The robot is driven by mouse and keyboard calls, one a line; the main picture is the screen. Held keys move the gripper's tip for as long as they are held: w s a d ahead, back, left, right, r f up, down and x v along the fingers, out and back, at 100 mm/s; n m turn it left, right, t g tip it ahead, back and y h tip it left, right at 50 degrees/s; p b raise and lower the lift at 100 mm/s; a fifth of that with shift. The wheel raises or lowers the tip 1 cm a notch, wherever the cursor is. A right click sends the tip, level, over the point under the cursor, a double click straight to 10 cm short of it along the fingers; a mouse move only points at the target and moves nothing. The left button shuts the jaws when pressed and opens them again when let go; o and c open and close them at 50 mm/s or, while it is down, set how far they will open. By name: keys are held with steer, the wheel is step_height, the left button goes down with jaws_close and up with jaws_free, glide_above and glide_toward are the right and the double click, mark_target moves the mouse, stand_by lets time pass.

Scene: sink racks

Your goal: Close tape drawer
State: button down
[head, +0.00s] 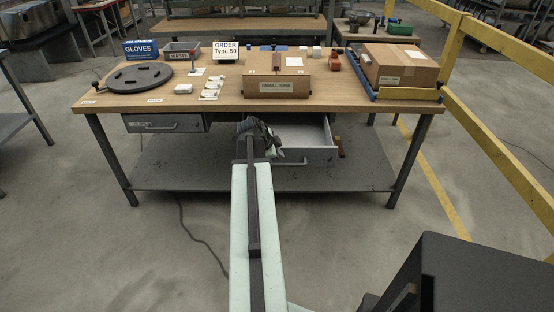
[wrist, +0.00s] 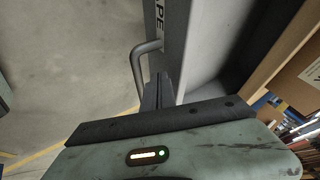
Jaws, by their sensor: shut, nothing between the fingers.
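The tape drawer (head: 310,156) is pulled out below the tabletop, right of centre in the head view. In the wrist view its front panel (wrist: 176,35) carries a label whose end reads "PE". Its bent grey bar handle (wrist: 138,68) stands on the outer side, and the open drawer inside shows to the right. My gripper (wrist: 158,92) is shut and empty, with its fingertips close to the front panel beside the lower end of the handle. I cannot tell whether they touch. In the head view my gripper (head: 268,140) partly hides the drawer's left side.
A shut drawer (head: 165,122) hangs under the table's left side. A lower shelf (head: 200,175) lies beneath. Yellow rails (head: 500,135) stand at right.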

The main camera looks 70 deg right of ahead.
steer(key=shift+w, duration=0.15)
steer(key=shift+d, duration=0.1)
steer(key=w+d, duration=0.3)
steer(key=d, duration=0.4)
steer(key=w+d, duration=0.3)
steer(key=d, duration=0.5)
steer(key=w+d, duration=0.3)
steer(key=d, duration=0.5)
steer(key=shift+w+d, duration=0.15)
steer(key=shift+d+r, duration=0.1)
steer(key=shift+d, duration=0.1)
